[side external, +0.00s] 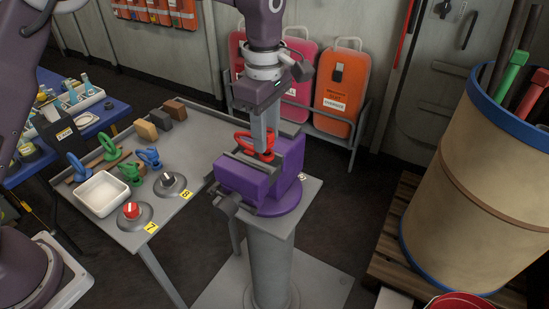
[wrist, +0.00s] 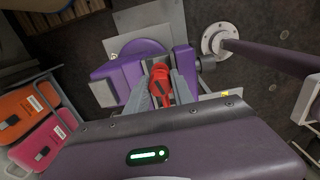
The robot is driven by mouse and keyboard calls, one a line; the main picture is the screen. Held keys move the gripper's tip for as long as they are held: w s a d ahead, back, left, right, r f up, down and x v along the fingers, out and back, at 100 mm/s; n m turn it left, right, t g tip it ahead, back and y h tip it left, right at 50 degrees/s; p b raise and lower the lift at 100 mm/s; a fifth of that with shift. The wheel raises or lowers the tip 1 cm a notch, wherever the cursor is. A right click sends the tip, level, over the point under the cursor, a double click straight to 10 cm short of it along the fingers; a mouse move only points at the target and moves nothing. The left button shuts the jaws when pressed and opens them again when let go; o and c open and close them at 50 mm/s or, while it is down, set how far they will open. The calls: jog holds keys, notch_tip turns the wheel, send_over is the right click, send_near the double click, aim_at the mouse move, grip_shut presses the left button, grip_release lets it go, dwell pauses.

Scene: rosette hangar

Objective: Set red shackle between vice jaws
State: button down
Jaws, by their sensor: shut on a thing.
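The red shackle (side external: 262,146) is in my gripper (side external: 264,146), at the top of the purple vice (side external: 259,180). My gripper points down and is shut on the shackle. In the wrist view, the shackle (wrist: 160,82) sits between my two fingers (wrist: 160,92), with the purple vice (wrist: 118,75) around and beyond it. The shackle's lower part is at the gap between the vice jaws. I cannot tell whether it touches either jaw. My fingers hide part of it.
The vice stands on a grey pedestal (side external: 271,255). To its left, a grey table (side external: 205,133) holds a white tray (side external: 103,194), blue and green shackles and two round knobs. Orange and pink cases (side external: 338,92) stand behind. A large drum (side external: 485,180) stands to the right.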

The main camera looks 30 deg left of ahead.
aim_at(267, 156)
jog(key=shift+f, duration=0.1)
dwell(0.5)
jog(key=shift+f, duration=0.8)
jog(key=shift+f, duration=0.25)
jog(key=shift+f, duration=0.45)
jog(key=c, duration=1)
grip_release()
jog(key=shift+r, duration=0.1)
